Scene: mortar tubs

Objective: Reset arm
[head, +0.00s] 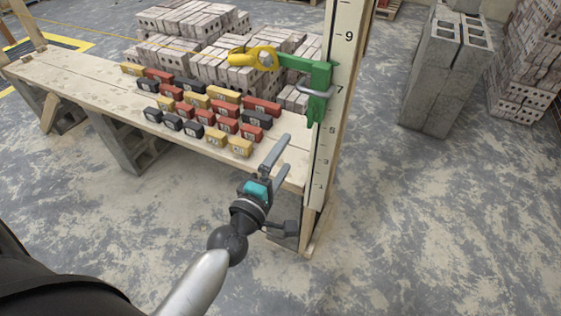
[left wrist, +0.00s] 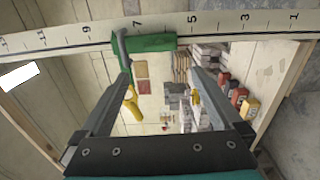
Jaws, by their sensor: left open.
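My left gripper (head: 282,154) is at the right end of the plank bench (head: 75,72), in front of the marked wooden post (head: 335,110). Its two grey fingers are apart with nothing between them. In the left wrist view the open fingers of the left gripper (left wrist: 160,72) point toward the post (left wrist: 225,24) and the green clamp (left wrist: 152,43). In the head view the green clamp (head: 318,78) sits on the post above and right of the fingers, apart from them. My right gripper is in neither view.
Several small red, yellow and black blocks (head: 198,101) stand in rows on the bench. A yellow hooked piece (head: 255,57) extends left from the clamp. Stacked bricks (head: 190,22) stand behind. Grey concrete blocks (head: 440,75) stand at right.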

